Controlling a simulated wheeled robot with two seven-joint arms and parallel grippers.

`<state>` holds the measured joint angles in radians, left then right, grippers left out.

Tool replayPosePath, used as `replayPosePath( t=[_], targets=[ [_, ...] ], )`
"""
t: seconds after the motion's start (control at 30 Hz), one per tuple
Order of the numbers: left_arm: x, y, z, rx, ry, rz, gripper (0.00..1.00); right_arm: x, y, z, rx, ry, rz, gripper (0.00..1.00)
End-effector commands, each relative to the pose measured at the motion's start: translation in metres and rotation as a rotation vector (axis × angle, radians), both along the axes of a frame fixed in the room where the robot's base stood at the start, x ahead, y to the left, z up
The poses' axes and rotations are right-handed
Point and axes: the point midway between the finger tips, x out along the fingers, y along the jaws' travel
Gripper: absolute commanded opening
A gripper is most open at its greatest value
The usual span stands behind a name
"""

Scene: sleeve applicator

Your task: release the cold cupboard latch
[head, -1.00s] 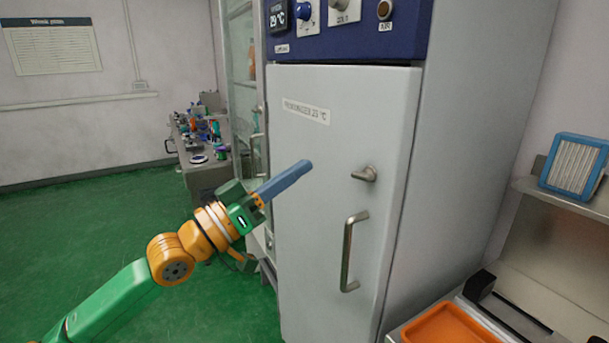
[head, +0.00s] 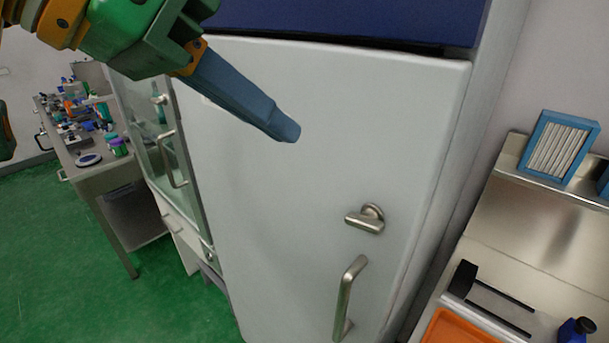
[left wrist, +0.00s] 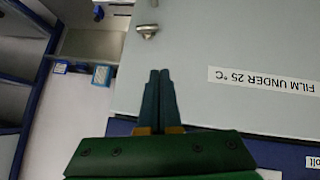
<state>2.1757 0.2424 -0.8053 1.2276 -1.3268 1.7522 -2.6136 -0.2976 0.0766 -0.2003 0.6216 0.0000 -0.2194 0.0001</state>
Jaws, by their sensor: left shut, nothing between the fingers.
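The cold cupboard door (head: 300,190) is pale grey and looks closed. Its latch (head: 366,219) is a small metal turn handle near the door's right side, lying roughly sideways. A vertical metal pull handle (head: 347,298) sits below it. My left gripper (head: 285,130) is shut and empty, up and left of the latch in the head view, in front of the upper door. In the left wrist view the shut fingers (left wrist: 159,75) point toward the latch (left wrist: 147,31), with a gap between them in the picture. My right gripper is not in view.
A label (left wrist: 264,80) is on the door. A metal bench (head: 540,215) with a blue-framed filter (head: 558,148) and an orange tray (head: 455,328) stands at right. A glass-doored cabinet (head: 150,130) and a cluttered table (head: 100,170) stand at left. Green floor lies open at lower left.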

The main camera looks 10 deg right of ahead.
Motion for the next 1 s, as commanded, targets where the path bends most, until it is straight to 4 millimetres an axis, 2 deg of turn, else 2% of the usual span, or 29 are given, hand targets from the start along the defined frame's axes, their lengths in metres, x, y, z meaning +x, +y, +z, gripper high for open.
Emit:
replayPosePath(
  t=[0.27,0.37,0.8,0.9,1.0],
  targets=[
    [0.0,0.0,-0.001,-0.001,-0.001,-0.001,0.0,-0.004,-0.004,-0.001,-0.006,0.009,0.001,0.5],
    [0.003,-0.006,-0.008,0.0,0.002,-0.002,0.0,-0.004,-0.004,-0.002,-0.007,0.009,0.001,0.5],
    [0.031,-0.066,-0.07,-0.003,0.003,-0.004,0.0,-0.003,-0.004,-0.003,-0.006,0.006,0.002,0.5],
    [0.028,-0.068,-0.09,-0.002,0.002,-0.004,0.0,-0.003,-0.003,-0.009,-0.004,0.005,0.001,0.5],
    [0.026,-0.069,-0.101,-0.003,0.002,-0.002,0.0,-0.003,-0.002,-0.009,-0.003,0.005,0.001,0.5]
  ],
)
